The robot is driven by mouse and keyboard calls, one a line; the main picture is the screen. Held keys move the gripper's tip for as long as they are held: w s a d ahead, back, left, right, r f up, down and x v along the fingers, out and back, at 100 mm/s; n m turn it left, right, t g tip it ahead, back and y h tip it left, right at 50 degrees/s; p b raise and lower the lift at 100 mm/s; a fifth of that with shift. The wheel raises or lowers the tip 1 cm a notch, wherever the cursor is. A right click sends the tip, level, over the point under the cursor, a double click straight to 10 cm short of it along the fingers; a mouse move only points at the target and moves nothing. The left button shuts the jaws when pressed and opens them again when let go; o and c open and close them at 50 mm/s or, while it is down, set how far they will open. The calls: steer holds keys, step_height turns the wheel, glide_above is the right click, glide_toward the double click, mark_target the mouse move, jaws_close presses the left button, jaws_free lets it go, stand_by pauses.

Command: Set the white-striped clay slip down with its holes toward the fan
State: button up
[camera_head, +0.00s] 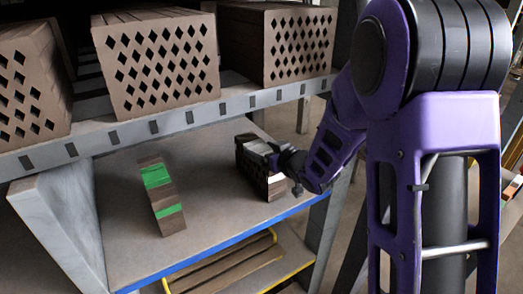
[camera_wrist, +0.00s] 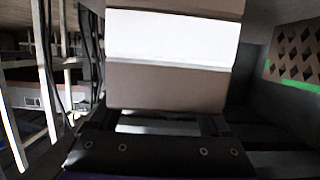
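The white-striped clay slip (camera_head: 262,178) is a brown hollow brick at the right of the middle shelf board, with dark holes on its face. In the wrist view its plain brown face with a broad white band (camera_wrist: 172,38) fills the upper middle, close in front of the gripper. My gripper (camera_head: 266,152) is at the top of this brick, reaching in from the right. The fingertips are hidden or too small to tell whether they close on it. Whether the brick rests on the board is unclear. No fan can be made out in either view.
A green-striped brick (camera_head: 161,196) stands left on the same board (camera_head: 215,215), with bare board between. It also shows at the right of the wrist view (camera_wrist: 297,52). Stacked hollow bricks (camera_head: 157,62) fill the shelf above, whose slotted front edge (camera_head: 180,122) overhangs. A yellow-edged rack lies below.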

steer(key=shift+o, duration=1)
steer(key=p+v, duration=0.1)
steer(key=v, duration=1.1)
steer(key=shift+r, duration=0.15)
